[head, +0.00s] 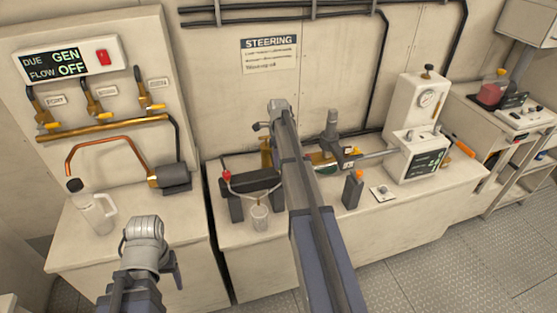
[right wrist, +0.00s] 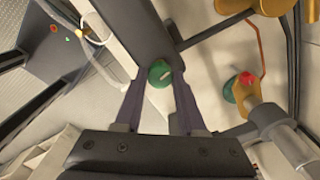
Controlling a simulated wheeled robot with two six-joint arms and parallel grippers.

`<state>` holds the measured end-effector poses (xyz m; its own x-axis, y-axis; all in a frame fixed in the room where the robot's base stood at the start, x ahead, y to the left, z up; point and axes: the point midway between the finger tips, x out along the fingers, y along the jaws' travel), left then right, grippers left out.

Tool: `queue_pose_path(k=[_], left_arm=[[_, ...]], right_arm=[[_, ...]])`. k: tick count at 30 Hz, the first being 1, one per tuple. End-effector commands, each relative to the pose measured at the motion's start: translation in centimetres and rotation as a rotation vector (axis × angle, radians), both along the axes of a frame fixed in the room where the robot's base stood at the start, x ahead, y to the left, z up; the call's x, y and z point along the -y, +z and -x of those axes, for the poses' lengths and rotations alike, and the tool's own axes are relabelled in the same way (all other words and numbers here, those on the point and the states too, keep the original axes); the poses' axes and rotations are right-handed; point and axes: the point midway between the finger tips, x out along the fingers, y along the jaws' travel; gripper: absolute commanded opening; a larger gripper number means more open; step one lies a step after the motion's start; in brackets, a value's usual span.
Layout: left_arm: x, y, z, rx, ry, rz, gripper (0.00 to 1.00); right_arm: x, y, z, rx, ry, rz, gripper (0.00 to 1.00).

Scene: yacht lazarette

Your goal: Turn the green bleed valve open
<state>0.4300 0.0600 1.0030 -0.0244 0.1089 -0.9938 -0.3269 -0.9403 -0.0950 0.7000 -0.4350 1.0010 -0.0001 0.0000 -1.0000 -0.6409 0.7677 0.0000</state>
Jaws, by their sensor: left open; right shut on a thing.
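The green bleed valve (right wrist: 159,73) is a round green knob with a pale bar across its face in the right wrist view. My right gripper (right wrist: 160,82) is shut on it, with one dark finger on each side. In the head view my right arm reaches up over the bench and hides this grip. My left gripper (head: 174,266) is open and empty, low at the left in front of the left cabinet, mostly hidden by its own wrist.
A clear cup (head: 260,217) stands by a dark block (head: 236,205) with a red-capped tube. A white jug (head: 92,212) stands on the left cabinet. An orange-topped bottle (head: 353,188) and a gauge unit (head: 420,125) stand to the right. Copper pipes line the left panel.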

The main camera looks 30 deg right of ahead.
Motion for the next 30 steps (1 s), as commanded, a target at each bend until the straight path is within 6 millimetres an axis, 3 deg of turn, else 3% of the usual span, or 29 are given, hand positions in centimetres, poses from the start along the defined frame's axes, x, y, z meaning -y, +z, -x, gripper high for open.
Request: queue_pose_path(k=[14, 30], left_arm=[[0.00, 0.00, 0.00, 0.000, 0.000, 0.000, 0.69], [0.00, -0.01, 0.00, 0.000, 0.000, 0.000, 0.69]], right_arm=[[-0.01, 0.00, 0.01, 0.000, 0.058, 0.000, 0.00], [0.00, -0.01, 0.00, 0.000, 0.515, 0.000, 0.00]])
